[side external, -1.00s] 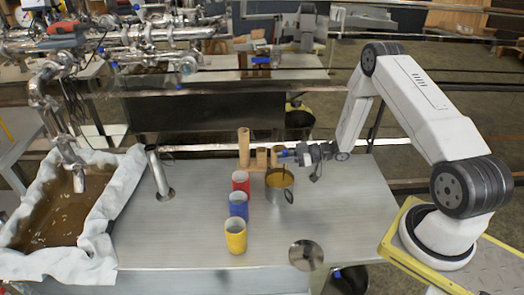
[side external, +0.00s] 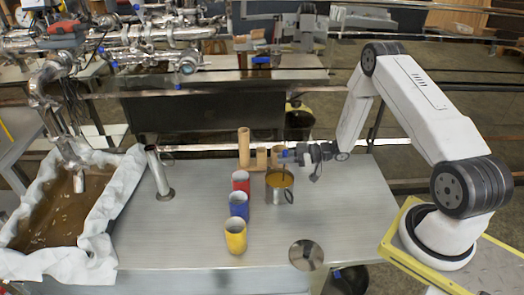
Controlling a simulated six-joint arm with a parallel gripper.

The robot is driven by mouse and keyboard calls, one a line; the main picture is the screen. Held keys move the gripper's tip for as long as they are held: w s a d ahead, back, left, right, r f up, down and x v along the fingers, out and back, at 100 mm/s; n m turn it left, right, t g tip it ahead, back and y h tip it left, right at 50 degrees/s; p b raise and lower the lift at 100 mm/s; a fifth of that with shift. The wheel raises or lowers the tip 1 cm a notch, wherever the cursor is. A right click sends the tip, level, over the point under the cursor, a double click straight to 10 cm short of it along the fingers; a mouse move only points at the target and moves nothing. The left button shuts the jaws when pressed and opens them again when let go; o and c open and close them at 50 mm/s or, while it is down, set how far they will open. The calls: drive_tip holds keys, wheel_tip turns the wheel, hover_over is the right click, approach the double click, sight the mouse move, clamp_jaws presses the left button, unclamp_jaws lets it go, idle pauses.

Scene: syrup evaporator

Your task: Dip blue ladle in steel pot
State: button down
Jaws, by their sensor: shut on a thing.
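The steel pot (side external: 280,195) stands on the metal table and holds amber liquid. My gripper (side external: 291,153) is above the pot's far rim, reaching in from the right. A thin dark shaft runs down from there into the pot. The ladle's bowl is hidden, so its depth in the liquid cannot be told.
Red (side external: 240,182), blue (side external: 239,205) and yellow (side external: 235,237) cups stand in a row left of the pot. Wooden cylinders (side external: 244,148) stand behind. A round metal disc (side external: 306,255) lies in front. A cloth-lined basin (side external: 60,215) is at far left. The table's right side is clear.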

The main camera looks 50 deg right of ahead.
drive_tip(key=shift+r, duration=0.2)
idle(0.3)
drive_tip(key=shift+r, duration=5.05)
